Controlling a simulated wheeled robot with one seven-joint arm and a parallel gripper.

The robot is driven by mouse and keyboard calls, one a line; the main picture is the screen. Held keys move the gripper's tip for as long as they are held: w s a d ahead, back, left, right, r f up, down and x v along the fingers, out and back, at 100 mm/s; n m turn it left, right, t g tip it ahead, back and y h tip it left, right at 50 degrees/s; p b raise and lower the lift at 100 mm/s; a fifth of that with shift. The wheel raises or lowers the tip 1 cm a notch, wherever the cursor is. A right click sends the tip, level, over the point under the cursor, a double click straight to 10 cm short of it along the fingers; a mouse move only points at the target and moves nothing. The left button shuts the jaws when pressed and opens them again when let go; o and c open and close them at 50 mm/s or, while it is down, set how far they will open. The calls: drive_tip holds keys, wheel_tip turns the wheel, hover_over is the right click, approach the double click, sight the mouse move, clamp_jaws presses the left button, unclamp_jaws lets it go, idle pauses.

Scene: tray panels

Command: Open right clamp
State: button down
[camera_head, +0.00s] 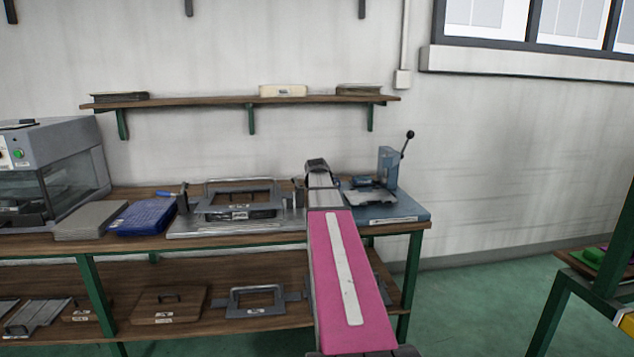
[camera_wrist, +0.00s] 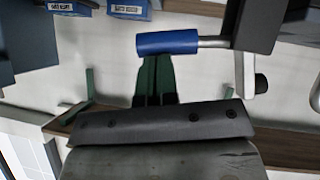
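The right clamp shows in the wrist view as a blue handle (camera_wrist: 167,43) on a metal rod, joined to a dark block at its right. In the head view my arm largely hides that clamp, at the right end of the metal fixture plate (camera_head: 190,228). The left clamp (camera_head: 183,198), also with a blue handle, is at the plate's other end. My gripper (camera_wrist: 154,68) reaches up to the blue handle in the wrist view. Its dark fingers look close together, and the handle covers their tips. Whether they touch or grip it is unclear.
A handled tray panel (camera_head: 238,197) sits on the fixture between the clamps. A blue lever press (camera_head: 388,180) stands close at the right. A blue stack (camera_head: 142,217) lies left of the fixture. A wall shelf (camera_head: 215,102) is above the workbench.

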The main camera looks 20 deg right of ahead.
drive_tip(key=w+r+v, duration=0.1)
drive_tip(key=r+v, duration=0.1)
drive_tip(key=v, duration=1)
drive_tip(key=shift+r, duration=0.45)
drive_tip(key=shift+d, duration=0.1)
drive_tip(key=shift+s, duration=0.15)
